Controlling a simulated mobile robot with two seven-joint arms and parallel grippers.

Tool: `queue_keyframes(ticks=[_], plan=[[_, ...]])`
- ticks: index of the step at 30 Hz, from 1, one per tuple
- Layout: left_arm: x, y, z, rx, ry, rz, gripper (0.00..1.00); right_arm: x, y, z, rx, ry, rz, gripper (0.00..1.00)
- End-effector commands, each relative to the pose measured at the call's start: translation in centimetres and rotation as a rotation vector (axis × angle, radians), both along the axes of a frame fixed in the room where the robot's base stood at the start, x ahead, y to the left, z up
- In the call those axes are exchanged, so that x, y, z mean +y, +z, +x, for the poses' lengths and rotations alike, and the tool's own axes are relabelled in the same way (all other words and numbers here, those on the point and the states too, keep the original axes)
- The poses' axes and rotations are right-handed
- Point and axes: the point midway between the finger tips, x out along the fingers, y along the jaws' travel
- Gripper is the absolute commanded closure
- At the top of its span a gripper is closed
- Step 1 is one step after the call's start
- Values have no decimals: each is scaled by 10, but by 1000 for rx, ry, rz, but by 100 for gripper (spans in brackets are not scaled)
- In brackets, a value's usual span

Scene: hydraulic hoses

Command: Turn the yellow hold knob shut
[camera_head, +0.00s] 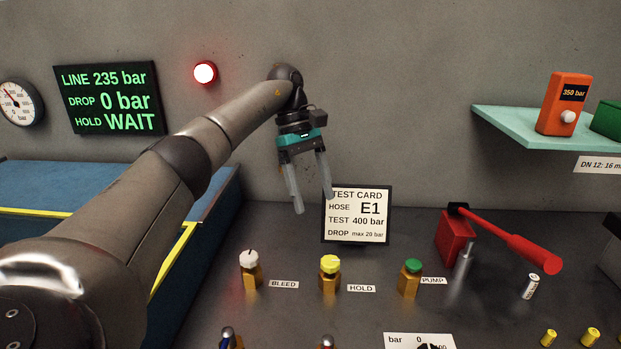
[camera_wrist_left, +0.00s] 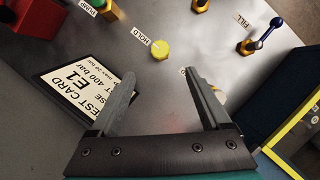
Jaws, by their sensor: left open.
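The yellow hold knob (camera_head: 330,264) sits on a brass valve body on the dark bench, with a HOLD label (camera_head: 361,288) to its right. The knob also shows in the left wrist view (camera_wrist_left: 160,49), beyond my fingertips and between their lines. My left gripper (camera_head: 314,204) is open and empty, in the air above and behind the knob, in front of the test card (camera_head: 357,215). In the wrist view its two fingers (camera_wrist_left: 160,82) are wide apart and do not touch the knob. My right gripper is not in view.
A white bleed knob (camera_head: 249,258) stands left of the hold knob and a green pump knob (camera_head: 411,266) right of it. A red pump lever (camera_head: 510,238) is farther right. The wall screen (camera_head: 110,98) reads LINE 235 bar, DROP 0 bar, HOLD WAIT. A red lamp (camera_head: 205,72) glows.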

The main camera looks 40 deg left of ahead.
Motion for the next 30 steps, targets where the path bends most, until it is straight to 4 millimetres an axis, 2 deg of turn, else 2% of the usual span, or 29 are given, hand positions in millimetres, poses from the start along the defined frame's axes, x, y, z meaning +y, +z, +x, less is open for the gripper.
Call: queue_keyframes(ticks=[1,6,25,30], plan=[[2,7,1,-1,1,0,19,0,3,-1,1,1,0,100],[6,17,1,0,-1,-1,19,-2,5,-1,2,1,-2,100],[7,18,1,1,0,0,19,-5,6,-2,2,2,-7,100],[7,37,1,1,0,0,19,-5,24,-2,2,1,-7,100]])
